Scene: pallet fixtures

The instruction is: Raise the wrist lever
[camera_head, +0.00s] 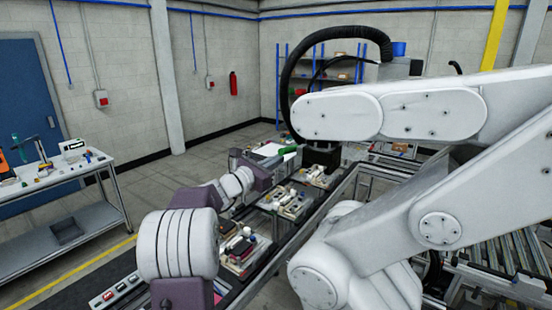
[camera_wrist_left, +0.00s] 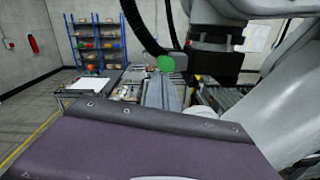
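Pallet fixtures stand in a row in the head view: a near one (camera_head: 238,252), a middle one (camera_head: 291,203) and a far one (camera_head: 320,175). They carry small pale, dark and red parts. I cannot pick out the wrist lever among them. My right gripper is not in view.
A large white arm (camera_head: 410,105) with a black hose (camera_head: 340,35) covers the right side, close to the fixtures. A green rounded thing (camera_wrist_left: 165,62) is ahead in the left wrist view.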

